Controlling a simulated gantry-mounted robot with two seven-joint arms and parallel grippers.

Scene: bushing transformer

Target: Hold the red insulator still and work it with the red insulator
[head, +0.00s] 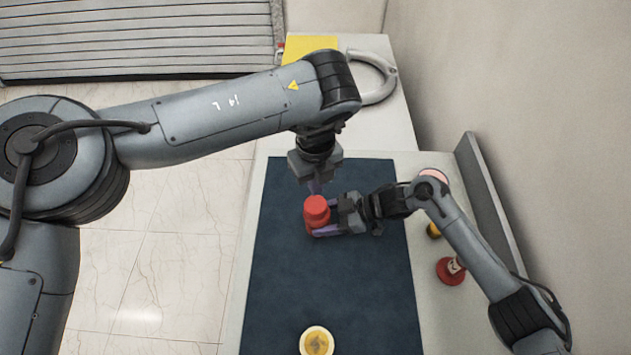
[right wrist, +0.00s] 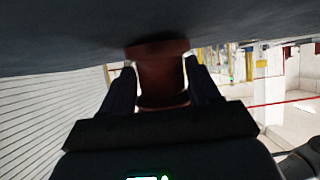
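A red insulator (head: 317,208) stands on the dark blue mat (head: 275,290), with a rounded top and a wider lower part. My right gripper (head: 322,230) reaches in from the right, low at the mat, with its fingers around the lower part. In the right wrist view the red insulator (right wrist: 162,75) sits between both fingers, which appear to press on its sides. My left gripper (head: 315,187) points down just above and behind the insulator in the head view. Its fingertips are partly hidden and their gap is unclear. Another red part (head: 451,271) stands right of the mat.
A yellow and black item (head: 433,230) is partly behind my right arm. A raised panel (head: 490,205) borders the table's right side. The mat's left side is clear.

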